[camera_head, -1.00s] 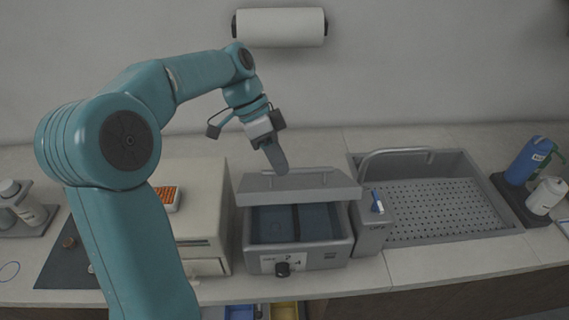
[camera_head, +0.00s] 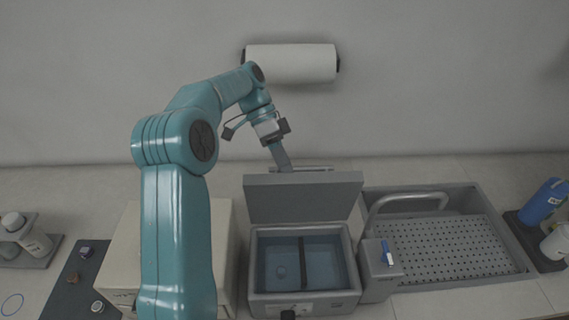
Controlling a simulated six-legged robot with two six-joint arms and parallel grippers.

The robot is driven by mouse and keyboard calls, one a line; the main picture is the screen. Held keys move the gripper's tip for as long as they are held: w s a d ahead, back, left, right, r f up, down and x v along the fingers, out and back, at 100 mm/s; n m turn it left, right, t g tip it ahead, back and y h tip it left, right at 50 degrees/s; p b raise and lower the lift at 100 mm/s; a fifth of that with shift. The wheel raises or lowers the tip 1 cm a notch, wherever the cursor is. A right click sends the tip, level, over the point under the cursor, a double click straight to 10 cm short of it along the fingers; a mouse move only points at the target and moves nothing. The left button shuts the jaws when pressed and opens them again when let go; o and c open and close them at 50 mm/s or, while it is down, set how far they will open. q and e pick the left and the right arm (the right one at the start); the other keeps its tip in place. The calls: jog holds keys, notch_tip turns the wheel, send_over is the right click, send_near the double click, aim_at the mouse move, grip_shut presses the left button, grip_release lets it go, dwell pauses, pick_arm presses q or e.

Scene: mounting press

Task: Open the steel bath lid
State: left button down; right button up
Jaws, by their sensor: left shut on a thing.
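The steel bath (camera_head: 353,272) stands on the counter, a grey box with water and a dark divider inside. Its lid (camera_head: 302,202) is raised at the back edge and stands steeply tilted, so the bath's inside is in full view. The lid's handle (camera_head: 318,169) shows at the lid's top edge. My left gripper (camera_head: 284,162) is at the left part of that handle, shut on it; the fingertips are partly hidden behind the lid's top edge. My right gripper is not in view.
A sink with a perforated plate (camera_head: 450,248) and a grey post with a blue-marked item (camera_head: 387,252) stand right of the bath. A beige machine (camera_head: 226,235) is close on the left, partly behind my arm. A paper roll (camera_head: 291,63) hangs on the wall.

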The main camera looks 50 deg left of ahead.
pick_arm(q)
jog(key=shift+w+a+f+g+h, duration=0.45)
jog(key=shift+a+f, duration=0.2)
jog(key=shift+f, duration=0.1)
jog(key=c, duration=1.1)
grip_release()
jog(key=shift+w+r+p, duration=0.15)
jog(key=shift+r+p, duration=0.05)
jog(key=shift+p, duration=0.15)
jog(key=shift+a, duration=0.1)
